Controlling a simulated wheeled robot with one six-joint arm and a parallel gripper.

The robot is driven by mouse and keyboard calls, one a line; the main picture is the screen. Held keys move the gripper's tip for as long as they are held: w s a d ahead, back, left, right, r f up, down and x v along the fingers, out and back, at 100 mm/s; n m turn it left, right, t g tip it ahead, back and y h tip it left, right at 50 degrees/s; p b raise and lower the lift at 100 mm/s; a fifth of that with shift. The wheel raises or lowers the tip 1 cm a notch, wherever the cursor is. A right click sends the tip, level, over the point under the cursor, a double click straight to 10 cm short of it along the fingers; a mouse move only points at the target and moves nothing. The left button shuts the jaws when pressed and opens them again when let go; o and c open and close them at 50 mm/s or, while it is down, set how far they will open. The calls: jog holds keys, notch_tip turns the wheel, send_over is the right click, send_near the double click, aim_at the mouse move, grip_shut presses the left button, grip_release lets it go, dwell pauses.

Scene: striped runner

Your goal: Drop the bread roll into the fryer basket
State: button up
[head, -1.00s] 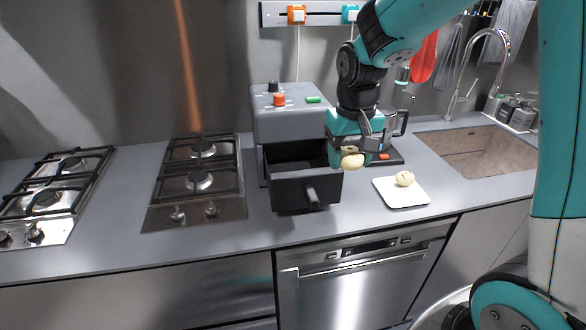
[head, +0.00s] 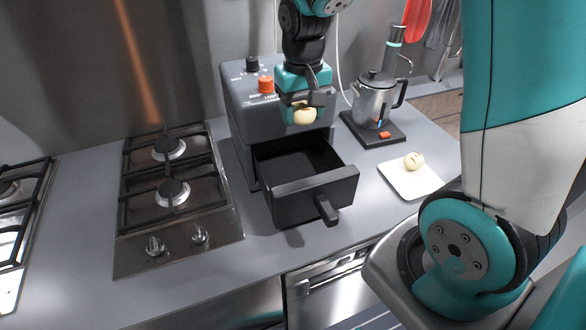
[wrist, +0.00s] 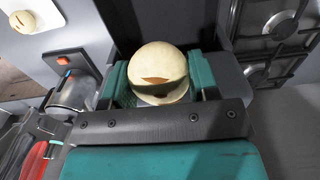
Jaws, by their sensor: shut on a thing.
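A pale round bread roll (head: 305,116) is gripped between the fingers of my gripper (head: 304,112), which is shut on it. In the wrist view the roll (wrist: 158,72) sits between the two teal fingers, with a dark slit in its surface. The black fryer basket (head: 318,188) is pulled out of the grey fryer (head: 240,110) like a drawer, and its inside looks empty. In the head view my gripper holds the roll in front of the fryer, above the back part of the basket. The wrist view shows a dark part of the basket beyond the roll.
A second roll (head: 413,160) lies on a white board (head: 402,184) at the right. A metal pot (head: 374,100) stands on a dark base behind the board. A gas hob (head: 178,208) is left of the fryer.

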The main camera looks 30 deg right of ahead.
jog(key=p, duration=0.3)
send_over(301, 176)
jog(key=s+a, duration=0.2)
jog(key=s, duration=0.1)
notch_tip(301, 176, down, 17)
jog(key=shift+f, duration=0.35)
jog(key=shift+f+b, duration=0.5)
jog(key=shift+f, duration=0.1)
jog(key=o, duration=0.9)
